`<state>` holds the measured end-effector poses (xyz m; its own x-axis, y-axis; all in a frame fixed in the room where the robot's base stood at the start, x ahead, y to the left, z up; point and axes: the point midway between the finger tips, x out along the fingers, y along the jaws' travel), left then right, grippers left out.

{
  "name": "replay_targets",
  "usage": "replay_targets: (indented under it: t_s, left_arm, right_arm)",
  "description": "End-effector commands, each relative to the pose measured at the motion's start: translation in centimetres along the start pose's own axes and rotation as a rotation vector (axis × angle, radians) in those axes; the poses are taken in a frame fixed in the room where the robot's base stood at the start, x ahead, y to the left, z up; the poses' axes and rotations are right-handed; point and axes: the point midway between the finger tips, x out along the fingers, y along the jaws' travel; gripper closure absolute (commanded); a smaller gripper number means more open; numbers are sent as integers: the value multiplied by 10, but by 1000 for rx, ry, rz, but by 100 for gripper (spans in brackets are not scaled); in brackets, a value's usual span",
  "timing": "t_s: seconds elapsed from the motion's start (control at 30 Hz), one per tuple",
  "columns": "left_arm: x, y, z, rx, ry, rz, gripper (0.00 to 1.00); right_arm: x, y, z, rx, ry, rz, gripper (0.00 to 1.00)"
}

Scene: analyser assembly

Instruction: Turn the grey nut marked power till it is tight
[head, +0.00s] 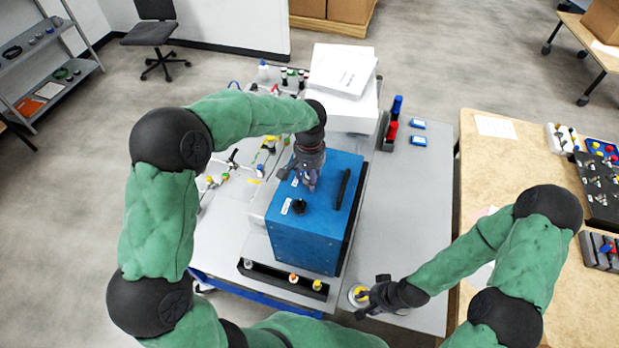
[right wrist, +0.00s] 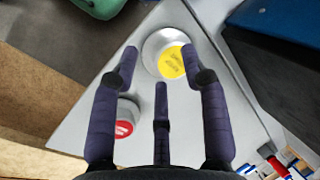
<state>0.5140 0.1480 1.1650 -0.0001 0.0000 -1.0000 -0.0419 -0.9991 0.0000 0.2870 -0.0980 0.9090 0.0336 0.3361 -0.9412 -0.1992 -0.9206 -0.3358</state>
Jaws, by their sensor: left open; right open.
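A blue analyser box (head: 318,236) stands on the grey table. Its top has a black knob (head: 299,207) beside a small white label, and a second white label further back. My left gripper (head: 309,184) points down over the box top near that second label, fingers open. A grey nut marked power cannot be made out; that part of the top is partly hidden by the gripper. My right gripper (head: 365,298) is open at the table's front edge, near a round silver piece with a yellow top (right wrist: 172,61). In the right wrist view its fingers (right wrist: 163,85) are apart and hold nothing.
A round red-topped piece (right wrist: 124,120) lies near my right fingers. A black rack (head: 270,277) with capped vials stands before the box. White boxes (head: 343,90) and small bottles are behind.

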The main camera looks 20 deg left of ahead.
Motion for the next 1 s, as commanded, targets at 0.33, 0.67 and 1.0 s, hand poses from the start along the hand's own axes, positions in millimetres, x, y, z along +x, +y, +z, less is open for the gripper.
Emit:
replay_targets:
  t_s: [0.33, 0.67, 1.0]
  left_arm:
    - [-1, 0, 0, -3, 0, 0, 81]
    - [-2, 0, 0, 100, -1, 0, 100]
    - [-2, 0, 0, 494, -1, 0, 100]
  right_arm:
    - [0, 0, 0, 0, 0, 0, 55]
    - [-6, -2, 0, 0, 0, 0, 55]
    - [-21, -7, 1, 0, 0, 0, 55]
